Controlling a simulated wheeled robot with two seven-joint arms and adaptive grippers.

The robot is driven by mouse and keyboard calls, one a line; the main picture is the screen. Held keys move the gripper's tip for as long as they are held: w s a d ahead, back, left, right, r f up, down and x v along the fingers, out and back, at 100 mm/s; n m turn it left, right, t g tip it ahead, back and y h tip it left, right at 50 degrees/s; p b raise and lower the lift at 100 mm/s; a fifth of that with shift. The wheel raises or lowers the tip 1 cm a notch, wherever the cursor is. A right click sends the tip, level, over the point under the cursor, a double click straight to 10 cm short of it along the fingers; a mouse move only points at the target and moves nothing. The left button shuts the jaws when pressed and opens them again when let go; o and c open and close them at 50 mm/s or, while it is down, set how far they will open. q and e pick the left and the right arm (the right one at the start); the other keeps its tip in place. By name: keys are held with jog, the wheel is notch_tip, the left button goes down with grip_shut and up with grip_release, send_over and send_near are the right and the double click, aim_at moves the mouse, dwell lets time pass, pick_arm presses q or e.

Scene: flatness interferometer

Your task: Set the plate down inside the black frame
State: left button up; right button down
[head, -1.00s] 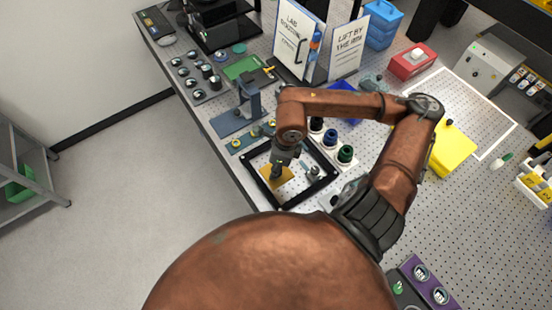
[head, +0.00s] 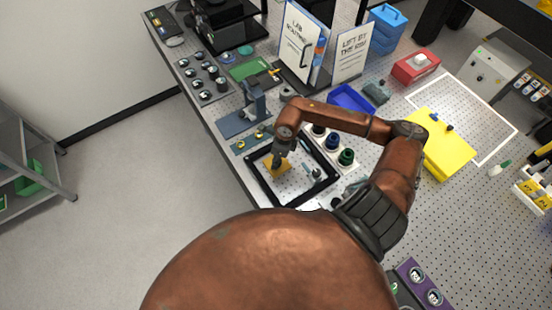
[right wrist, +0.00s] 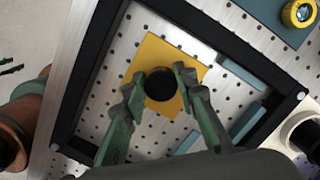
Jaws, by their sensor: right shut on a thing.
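The plate (right wrist: 152,60) is a thin yellow square with a round black knob (right wrist: 161,89) on top. It also shows in the head view (head: 284,172), within the outline of the black frame (head: 304,195). The frame's dark bars also show in the right wrist view (right wrist: 91,75). My right gripper (head: 277,161) is above the plate; in the wrist view its two green-grey fingers (right wrist: 159,82) are shut on the knob from both sides. I cannot tell whether the plate's underside touches the perforated surface. My left gripper is not in view.
Blue-grey strips (right wrist: 243,121) lie inside the frame, beside the plate. A small grey fitting (head: 316,174) is in the frame's right part. Dark-capped bottles (head: 346,157) stand just right of the frame, and a blue-grey stand (head: 253,105) is behind it.

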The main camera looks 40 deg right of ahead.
jog(key=shift+f+b, duration=0.2)
jog(key=shift+b, duration=0.1)
jog(key=c, duration=1.5)
grip_release()
jog(key=shift+c, duration=0.2)
jog(key=shift+r, duration=0.1)
jog(key=shift+r, duration=0.25)
notch_tip(320, 180, up, 12)
jog(key=s+d+b, duration=0.1)
jog(key=shift+s+f+b, duration=0.2)
jog(key=shift+b, duration=0.2)
